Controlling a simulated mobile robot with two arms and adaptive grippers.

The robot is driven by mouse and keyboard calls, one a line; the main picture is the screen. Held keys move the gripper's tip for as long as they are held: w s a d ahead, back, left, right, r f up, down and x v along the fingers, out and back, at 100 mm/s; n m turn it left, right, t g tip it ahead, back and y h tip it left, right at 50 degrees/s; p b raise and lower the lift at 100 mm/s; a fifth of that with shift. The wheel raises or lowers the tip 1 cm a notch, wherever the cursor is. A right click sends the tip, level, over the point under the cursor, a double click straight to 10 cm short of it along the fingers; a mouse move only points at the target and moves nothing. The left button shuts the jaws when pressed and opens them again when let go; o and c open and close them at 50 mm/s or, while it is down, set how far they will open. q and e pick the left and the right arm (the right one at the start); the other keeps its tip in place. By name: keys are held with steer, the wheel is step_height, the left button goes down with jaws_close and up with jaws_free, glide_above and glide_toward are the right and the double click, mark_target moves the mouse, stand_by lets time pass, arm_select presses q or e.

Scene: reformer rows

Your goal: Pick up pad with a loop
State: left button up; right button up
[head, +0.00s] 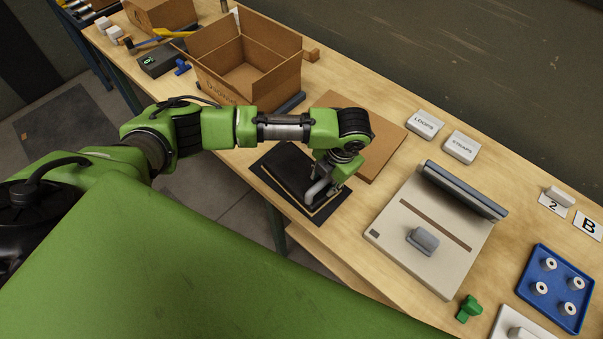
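A dark pad (287,165) lies on a black mat (262,172) near the front edge of the workbench, with a thin tan edge showing around it. My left gripper (318,191) points down over the right part of the pad, its grey fingers at or just above the surface. The fingers and wrist cover that part, so I cannot make out a loop, nor whether the fingers are closed on anything. My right gripper is not in view.
A brown board (385,140) lies behind the pad. White blocks marked LOOPS (425,123) and STRAPS (461,146) stand beyond it. A beige machine (405,235) with a grey bar is at right, near a blue tray (552,297). An open cardboard box (275,40) stands behind my arm.

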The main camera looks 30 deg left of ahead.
arm_select(q)
jaws_close()
steer(key=shift+r, duration=0.1)
